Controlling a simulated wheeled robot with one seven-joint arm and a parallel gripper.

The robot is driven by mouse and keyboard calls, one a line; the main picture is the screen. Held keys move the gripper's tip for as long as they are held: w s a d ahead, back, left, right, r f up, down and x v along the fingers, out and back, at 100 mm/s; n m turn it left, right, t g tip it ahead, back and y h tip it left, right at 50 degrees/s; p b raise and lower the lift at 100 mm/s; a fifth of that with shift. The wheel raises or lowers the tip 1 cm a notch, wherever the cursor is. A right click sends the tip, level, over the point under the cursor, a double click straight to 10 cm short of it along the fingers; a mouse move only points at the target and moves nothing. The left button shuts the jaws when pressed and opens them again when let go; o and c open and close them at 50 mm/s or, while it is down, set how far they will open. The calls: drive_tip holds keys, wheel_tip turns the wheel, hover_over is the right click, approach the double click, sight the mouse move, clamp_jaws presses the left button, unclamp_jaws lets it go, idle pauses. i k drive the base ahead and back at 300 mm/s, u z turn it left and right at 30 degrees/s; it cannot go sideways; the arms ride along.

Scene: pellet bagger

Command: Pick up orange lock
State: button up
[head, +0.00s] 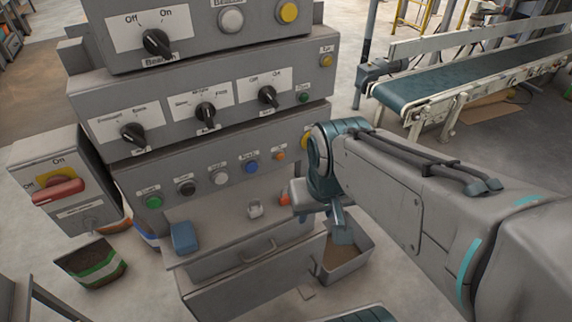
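A small orange-red thing (284,200), which may be the orange lock, shows on the console's ledge. It is partly hidden behind my wrist, so its shape is unclear. My gripper (338,216) hangs at the end of my arm, to the right of the orange thing and in front of the console's right side. The gripper is small and partly covered by my own wrist. I cannot see whether its fingers are apart or closed, and no orange thing shows in it.
The grey console (205,120) carries several knobs and buttons. A blue block (184,237) and a pale small object (255,209) sit on its ledge. Below are an open drawer (250,285) and a grey bin (350,268). A conveyor (470,78) stands at the back right.

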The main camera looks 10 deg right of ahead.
sight(284, 199)
drive_tip(key=u, duration=0.25)
drive_tip(key=k, duration=0.55)
drive_tip(key=u, duration=0.55)
drive_tip(key=k, duration=0.7)
drive_tip(key=z, duration=0.5)
drive_tip(key=i, duration=0.55)
drive_tip(key=z, duration=0.65)
drive_tip(key=i, duration=0.8)
drive_tip(key=u, duration=0.3)
